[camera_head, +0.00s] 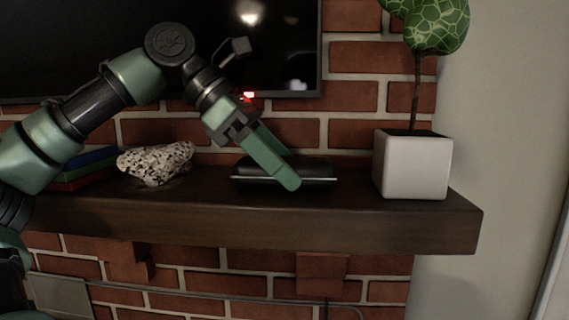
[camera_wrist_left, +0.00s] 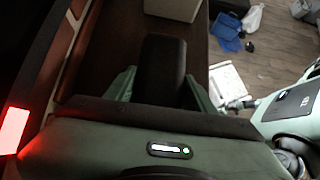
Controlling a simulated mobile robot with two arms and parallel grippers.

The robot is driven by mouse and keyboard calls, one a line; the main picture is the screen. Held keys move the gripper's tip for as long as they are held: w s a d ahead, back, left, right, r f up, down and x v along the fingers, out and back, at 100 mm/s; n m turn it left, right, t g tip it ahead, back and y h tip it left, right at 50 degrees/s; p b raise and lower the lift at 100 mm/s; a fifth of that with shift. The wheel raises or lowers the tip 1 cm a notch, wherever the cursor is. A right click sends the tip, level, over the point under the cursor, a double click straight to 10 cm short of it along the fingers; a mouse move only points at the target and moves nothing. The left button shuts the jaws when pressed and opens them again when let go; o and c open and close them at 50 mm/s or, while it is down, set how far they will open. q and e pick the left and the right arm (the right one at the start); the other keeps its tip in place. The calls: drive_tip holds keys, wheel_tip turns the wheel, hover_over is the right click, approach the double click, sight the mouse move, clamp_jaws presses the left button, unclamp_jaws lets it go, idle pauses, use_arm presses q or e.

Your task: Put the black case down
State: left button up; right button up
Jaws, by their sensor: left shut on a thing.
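The black case (camera_head: 318,172) is a dark, rounded, elongated box with a pale line along its front side. It is at the top of the dark wooden mantel shelf (camera_head: 270,222). My left gripper (camera_head: 288,178) reaches down over it from the upper left, shut on the case, and one green finger covers part of its front. In the left wrist view the case (camera_wrist_left: 162,68) is between the two green fingers, over the shelf surface. I cannot tell whether its underside touches the shelf. My right gripper is in neither view.
A white square pot (camera_head: 413,165) with a plant stands right of the case. A speckled rock (camera_head: 155,161) and stacked books (camera_head: 88,165) are to its left. A dark screen (camera_head: 285,45) hangs on the brick wall behind. Bare shelf lies between rock and case.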

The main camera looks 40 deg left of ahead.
sight(249, 158)
use_arm(q)
drive_tip(key=shift+f, duration=0.1)
drive_tip(key=o, duration=1.4)
drive_tip(key=shift+s+d, duration=0.1)
drive_tip(key=shift+d, duration=0.05)
drive_tip(key=shift+a+r, duration=0.2)
drive_tip(key=shift+r, duration=0.05)
drive_tip(key=v, duration=0.7)
drive_tip(key=shift+b, duration=0.4)
